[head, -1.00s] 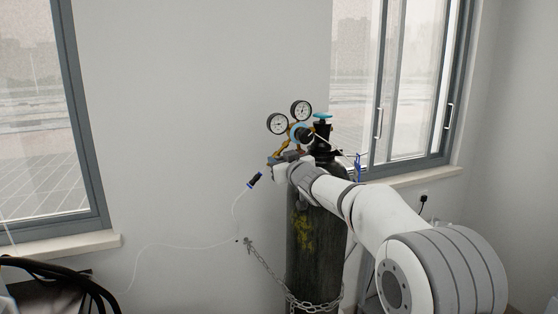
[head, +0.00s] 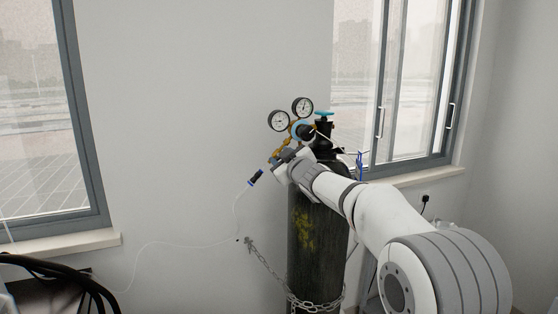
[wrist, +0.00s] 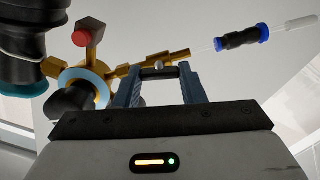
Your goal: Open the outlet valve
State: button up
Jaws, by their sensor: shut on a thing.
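The brass regulator (head: 291,138) with two round gauges sits on top of a dark gas cylinder (head: 312,240); its brass body also shows in the wrist view (wrist: 88,72). The outlet valve (wrist: 159,66) is a small part on the brass outlet line, between my fingertips in the wrist view. My gripper (wrist: 160,72) is shut on it, and the fingers hide much of it. In the head view my gripper (head: 283,155) is at the left side of the regulator, tilted, and covers the valve.
A thin clear hose with a blue and black connector (head: 255,177) hangs left of my gripper. A turquoise cylinder handwheel (head: 323,114) is at the top right. A chain (head: 266,262) holds the cylinder near the wall. Windows flank both sides.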

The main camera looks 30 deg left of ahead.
jog(key=shift+f+n+b, duration=0.35)
jog(key=shift+n, duration=0.75)
jog(key=o, duration=1)
jog(key=shift+r, duration=0.2)
jog(key=shift+s+d, duration=0.1)
jog(key=b+v, duration=0.2)
jog(key=v, duration=0.5)
jog(key=shift+s+d, duration=0.2)
jog(key=shift+d, duration=0.1)
